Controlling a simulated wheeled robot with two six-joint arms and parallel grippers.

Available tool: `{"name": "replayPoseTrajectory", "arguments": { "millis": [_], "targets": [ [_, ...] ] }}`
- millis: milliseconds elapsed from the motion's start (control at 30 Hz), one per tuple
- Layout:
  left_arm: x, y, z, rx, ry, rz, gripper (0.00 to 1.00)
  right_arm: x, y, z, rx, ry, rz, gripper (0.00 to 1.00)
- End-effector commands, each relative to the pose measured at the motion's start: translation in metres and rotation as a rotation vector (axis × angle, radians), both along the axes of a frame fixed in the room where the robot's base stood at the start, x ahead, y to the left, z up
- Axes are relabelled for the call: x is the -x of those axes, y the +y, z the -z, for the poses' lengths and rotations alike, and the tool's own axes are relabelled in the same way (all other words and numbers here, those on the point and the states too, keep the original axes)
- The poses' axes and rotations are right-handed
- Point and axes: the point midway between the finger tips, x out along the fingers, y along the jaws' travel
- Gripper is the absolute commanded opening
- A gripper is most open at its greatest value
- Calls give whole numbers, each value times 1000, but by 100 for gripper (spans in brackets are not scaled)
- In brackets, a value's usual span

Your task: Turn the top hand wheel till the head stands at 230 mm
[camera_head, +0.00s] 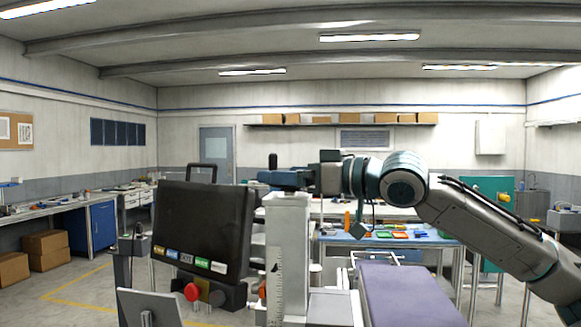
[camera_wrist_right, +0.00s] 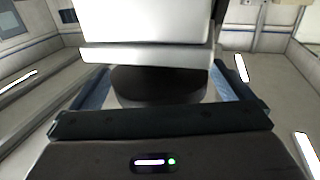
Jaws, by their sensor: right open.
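A pale column (camera_head: 289,245) with a ruled scale stands in the middle of the head view; its figures are too small to read. My right gripper (camera_head: 283,178) is level at the column's top, its arm coming in from the right. In the right wrist view, a dark round wheel (camera_wrist_right: 157,88) sits against a white block. The open right gripper (camera_wrist_right: 160,92) has one blue finger on each side of it; I cannot tell whether they touch. A black upright knob (camera_head: 273,161) shows above the gripper in the head view. My left gripper is out of view.
A black panel (camera_head: 203,225) with coloured labels and a red knob (camera_head: 192,291) stands left of the column. A purple-topped bed (camera_head: 405,295) lies to the right. Behind is a workbench (camera_head: 385,241) with coloured items. Cardboard boxes (camera_head: 45,243) sit at far left.

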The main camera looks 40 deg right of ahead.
Motion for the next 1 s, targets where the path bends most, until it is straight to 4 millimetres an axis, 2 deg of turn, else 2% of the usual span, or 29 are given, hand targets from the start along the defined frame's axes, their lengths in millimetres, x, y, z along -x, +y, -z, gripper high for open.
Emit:
{"name": "replayPoseTrajectory", "arguments": {
  "millis": [200,267,433,467,767,1000],
  "targets": [
    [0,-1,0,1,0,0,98,0,0,0,0,0,0,99],
    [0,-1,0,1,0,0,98,0,0,0,0,0,0,90],
    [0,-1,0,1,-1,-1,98,0,0,0,0,0,0,56],
    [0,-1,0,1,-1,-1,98,0,0,0,0,0,0,55],
    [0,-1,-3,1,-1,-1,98,0,0,0,4,7,32,55],
    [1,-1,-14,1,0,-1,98,-1,1,0,10,11,133,55]
  ]
}}
